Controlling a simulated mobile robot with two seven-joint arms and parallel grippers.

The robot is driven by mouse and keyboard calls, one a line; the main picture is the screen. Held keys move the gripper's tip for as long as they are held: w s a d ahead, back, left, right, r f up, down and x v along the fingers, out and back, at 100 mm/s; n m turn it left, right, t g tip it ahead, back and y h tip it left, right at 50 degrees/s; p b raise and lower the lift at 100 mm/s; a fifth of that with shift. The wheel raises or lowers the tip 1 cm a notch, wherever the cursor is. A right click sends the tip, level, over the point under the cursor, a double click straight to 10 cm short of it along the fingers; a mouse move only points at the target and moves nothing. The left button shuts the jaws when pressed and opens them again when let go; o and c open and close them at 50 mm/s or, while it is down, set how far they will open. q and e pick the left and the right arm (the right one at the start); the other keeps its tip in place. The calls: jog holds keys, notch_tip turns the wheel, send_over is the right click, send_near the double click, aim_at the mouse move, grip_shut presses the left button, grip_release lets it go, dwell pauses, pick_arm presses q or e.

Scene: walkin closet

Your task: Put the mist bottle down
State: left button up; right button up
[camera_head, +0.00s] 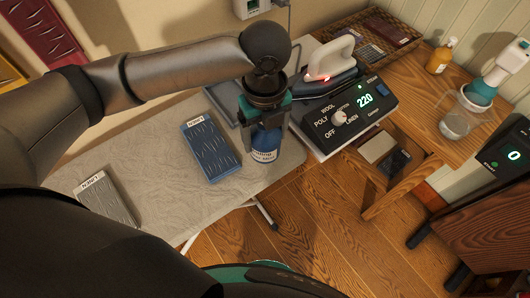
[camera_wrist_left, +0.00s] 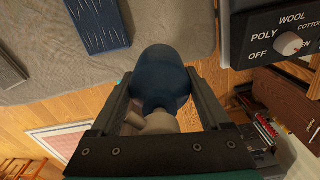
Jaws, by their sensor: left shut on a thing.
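The mist bottle (camera_head: 265,145) is dark blue with a pale-lettered label. My left gripper (camera_head: 266,112) is shut on its upper part from above, and the bottle looks roughly upright. It shows at the right part of the grey ironing board (camera_head: 160,165), close to the board's edge. In the left wrist view the bottle's rounded blue body (camera_wrist_left: 163,75) sits between the two fingers, with board and wooden floor behind it. I cannot tell whether its base touches the board. My right gripper is not in view.
A blue patterned cloth (camera_head: 209,147) lies just left of the bottle; a grey one (camera_head: 107,200) lies farther left. An iron (camera_head: 333,62) and its control box (camera_head: 350,115) stand to the right. A clear jug (camera_head: 455,124) stands on the wooden table. Bare board lies between the cloths.

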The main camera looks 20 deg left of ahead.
aim_at(265, 152)
pick_arm(q)
jog(key=shift+f+b, duration=0.6)
jog(key=shift+f, duration=2.7)
jog(key=shift+f, duration=0.1)
jog(key=o, duration=1.6)
notch_tip(265, 152, up, 12)
jog(key=p, duration=0.2)
jog(key=shift+p, duration=0.3)
